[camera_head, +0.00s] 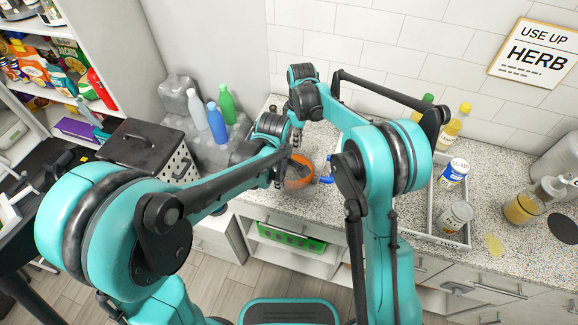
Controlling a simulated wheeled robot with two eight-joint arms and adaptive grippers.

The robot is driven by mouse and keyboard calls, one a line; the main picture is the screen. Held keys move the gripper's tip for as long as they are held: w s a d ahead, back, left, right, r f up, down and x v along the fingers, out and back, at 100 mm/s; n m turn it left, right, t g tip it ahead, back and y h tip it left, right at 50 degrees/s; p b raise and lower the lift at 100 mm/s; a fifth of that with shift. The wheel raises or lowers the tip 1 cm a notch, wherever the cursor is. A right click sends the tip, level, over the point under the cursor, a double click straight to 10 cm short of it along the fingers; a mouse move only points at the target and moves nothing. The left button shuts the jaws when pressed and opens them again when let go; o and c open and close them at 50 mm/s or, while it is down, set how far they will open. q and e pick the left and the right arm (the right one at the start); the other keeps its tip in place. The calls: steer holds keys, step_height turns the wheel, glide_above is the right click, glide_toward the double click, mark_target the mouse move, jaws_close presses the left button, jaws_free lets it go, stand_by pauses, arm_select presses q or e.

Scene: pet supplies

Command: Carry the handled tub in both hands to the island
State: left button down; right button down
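An orange tub (302,172) with a grey inside sits at the counter's front edge, between my arms. I cannot tell whether it rests on the counter or is held. A blue part (327,168) shows at its right; I cannot tell whether it is the tub's handle. My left gripper (281,168) is at the tub's left side, low and close to the rim. My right gripper (296,128) is above and behind it, mostly hidden by the arms. The fingers of both are too small and covered to show whether they are open or shut.
The speckled counter (285,212) runs along the tiled wall. A grey tray (434,215) with cans stands at right, near bottles and a jar (521,208). At left are several bottles (216,124) and a black-lidded bin (143,146). Shelves with goods stand far left.

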arm_select(q)
steer(key=shift+r, duration=0.2)
arm_select(e)
steer(key=shift+r, duration=0.15)
